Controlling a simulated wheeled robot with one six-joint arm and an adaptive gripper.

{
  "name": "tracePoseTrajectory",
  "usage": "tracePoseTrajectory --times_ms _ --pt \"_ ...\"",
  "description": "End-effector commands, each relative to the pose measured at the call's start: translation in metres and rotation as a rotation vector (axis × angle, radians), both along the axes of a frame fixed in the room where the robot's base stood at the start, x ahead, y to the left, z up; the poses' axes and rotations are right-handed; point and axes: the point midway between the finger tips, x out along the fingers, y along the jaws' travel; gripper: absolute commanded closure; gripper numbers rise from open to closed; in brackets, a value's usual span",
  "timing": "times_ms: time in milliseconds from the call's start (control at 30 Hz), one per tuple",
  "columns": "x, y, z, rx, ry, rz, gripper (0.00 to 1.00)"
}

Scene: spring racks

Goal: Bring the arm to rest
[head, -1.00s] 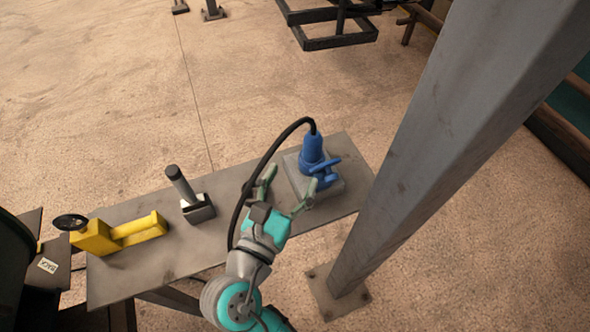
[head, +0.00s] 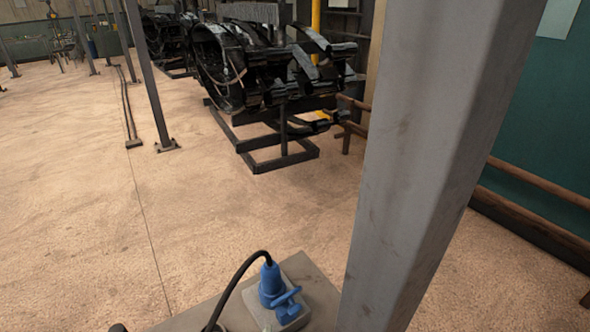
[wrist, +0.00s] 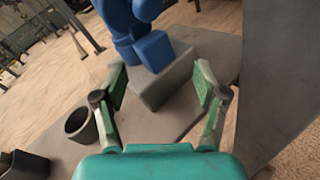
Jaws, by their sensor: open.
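My gripper (wrist: 158,90) shows in the wrist view with its two green-padded fingers spread apart and nothing between the tips. My arm and gripper are below the edge of the head view.
A grey bench top (head: 312,272) carries the blue tool. A thick grey post (head: 440,130) rises right beside the bench. In the wrist view a dark hollow cup-like part (wrist: 80,124) stands at the left. A black rack of springs (head: 270,70) stands farther back on open floor (head: 90,220).

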Motion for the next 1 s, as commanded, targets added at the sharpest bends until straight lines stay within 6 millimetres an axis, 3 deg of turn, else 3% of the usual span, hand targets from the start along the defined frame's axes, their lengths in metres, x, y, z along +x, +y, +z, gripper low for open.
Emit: tracePoseTrajectory --times_ms 33,200,500,767,1000 --pt "-0.004 -0.016 -0.017 0.060 0.027 0.006 0.28" --pt "-0.026 -0.053 -0.059 0.338 0.108 0.027 0.28" --pt "-0.092 -0.112 -0.107 0.935 0.251 -0.040 0.28" --pt "-0.163 -0.150 -0.115 1.522 0.300 -0.194 0.28" --pt "-0.227 -0.176 -0.095 2.100 0.229 -0.370 0.28"
